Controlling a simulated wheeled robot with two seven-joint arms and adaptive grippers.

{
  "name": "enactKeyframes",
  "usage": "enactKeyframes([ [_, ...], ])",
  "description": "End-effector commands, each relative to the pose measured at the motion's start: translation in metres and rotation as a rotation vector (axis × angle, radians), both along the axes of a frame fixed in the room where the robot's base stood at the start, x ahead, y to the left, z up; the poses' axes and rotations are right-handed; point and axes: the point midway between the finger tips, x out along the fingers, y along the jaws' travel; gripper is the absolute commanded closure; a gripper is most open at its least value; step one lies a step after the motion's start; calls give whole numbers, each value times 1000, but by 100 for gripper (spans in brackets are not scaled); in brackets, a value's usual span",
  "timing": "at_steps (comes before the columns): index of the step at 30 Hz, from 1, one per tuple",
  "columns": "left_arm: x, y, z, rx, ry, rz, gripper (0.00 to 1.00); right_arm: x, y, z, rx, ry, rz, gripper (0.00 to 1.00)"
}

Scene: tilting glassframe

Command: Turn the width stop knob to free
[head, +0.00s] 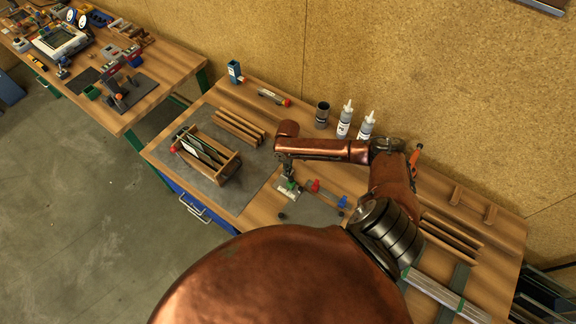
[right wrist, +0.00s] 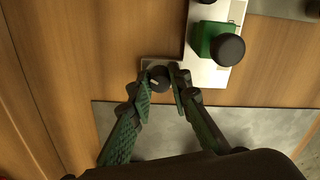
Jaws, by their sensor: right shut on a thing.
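A small dark round knob (right wrist: 158,77) with a pale mark on top sits at the end of a pale metal plate (right wrist: 232,76) in the right wrist view. My right gripper (right wrist: 162,80) has its fingers on either side of it and is shut on it. The plate carries a green block (right wrist: 208,40) and a larger black knob (right wrist: 228,49). In the head view my right gripper (head: 287,173) reaches down to the small green and metal fixture (head: 288,192), and hides the small knob. I cannot read any label by the knob. My left gripper is not in view.
A wooden rack (head: 224,170) with dark panes stands left of the fixture on a grey mat (head: 218,188). Bottles (head: 345,118) and a dark cup (head: 322,115) stand behind. Red and blue clamp-like tools (head: 326,192) lie close right of the fixture.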

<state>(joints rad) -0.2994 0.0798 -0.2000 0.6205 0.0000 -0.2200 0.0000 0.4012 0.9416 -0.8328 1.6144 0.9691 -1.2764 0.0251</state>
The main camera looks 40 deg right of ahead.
Motion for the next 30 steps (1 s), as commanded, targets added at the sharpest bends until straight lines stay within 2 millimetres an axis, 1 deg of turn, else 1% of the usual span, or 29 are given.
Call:
enactKeyframes([
  [1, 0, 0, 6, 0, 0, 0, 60, 1, 0, 3, 0, -2, 42, 100],
  [3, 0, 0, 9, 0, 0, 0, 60, 1, 1, 3, 0, -2, 105, 100],
  [9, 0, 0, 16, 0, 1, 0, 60, 2, 1, 2, 2, -4, 267, 100],
  [15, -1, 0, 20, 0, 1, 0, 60, 2, 1, 2, 2, -4, 386, 100],
  [22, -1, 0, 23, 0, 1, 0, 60, 2, 2, 1, 3, -5, 462, 100],
  [30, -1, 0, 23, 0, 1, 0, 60, 2, 2, 1, 3, -5, 487, 100],
])
